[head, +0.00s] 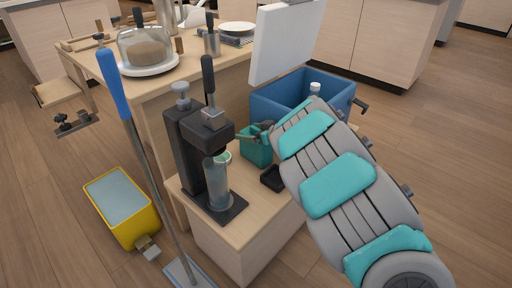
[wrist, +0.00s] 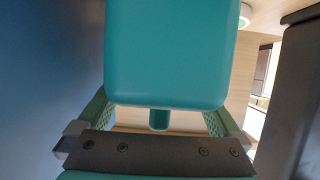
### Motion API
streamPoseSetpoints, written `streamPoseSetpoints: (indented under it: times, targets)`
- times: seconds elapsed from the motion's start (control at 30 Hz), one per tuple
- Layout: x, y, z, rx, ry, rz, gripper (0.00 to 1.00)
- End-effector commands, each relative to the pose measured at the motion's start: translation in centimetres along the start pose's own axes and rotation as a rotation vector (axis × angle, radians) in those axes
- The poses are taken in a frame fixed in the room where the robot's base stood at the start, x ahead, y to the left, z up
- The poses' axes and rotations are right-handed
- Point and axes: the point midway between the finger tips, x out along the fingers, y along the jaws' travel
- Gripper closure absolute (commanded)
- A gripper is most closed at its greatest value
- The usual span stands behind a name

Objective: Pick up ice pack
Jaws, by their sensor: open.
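The ice pack, seemingly the teal block (head: 258,150), stands on the low cabinet top between the blue cooler (head: 335,97) and the black press machine (head: 188,150). In the wrist view the teal block (wrist: 170,55) fills the upper middle, with a short teal stub below it. My gripper (head: 257,133) is at the top of the block in the head view, partly hidden by my arm. In the wrist view my gripper (wrist: 158,118) is open, with one green finger on each side of the block's near end. I cannot tell whether the fingers touch it.
The cooler's blue wall (wrist: 45,70) is close on the left in the wrist view; a dark upright part is close on the right. A small black tray (head: 272,179) lies before the block. A mop (head: 150,165) and yellow bucket (head: 137,228) stand left.

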Motion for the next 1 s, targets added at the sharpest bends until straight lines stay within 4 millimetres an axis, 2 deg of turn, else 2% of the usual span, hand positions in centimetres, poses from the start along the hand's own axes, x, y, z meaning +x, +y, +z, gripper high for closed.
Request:
streamPoseSetpoints:
  times: [0.1, 0.9, 1.0]
  targets:
    - [-0.05, 0.02, 0.0, 0.0, 0.0, 0.001, 0.01]
    - [-0.09, 0.04, 0.02, -0.001, -0.001, 0.001, 0.91]
    - [-0.09, 0.04, 0.02, -0.001, -0.001, 0.001, 1.0]
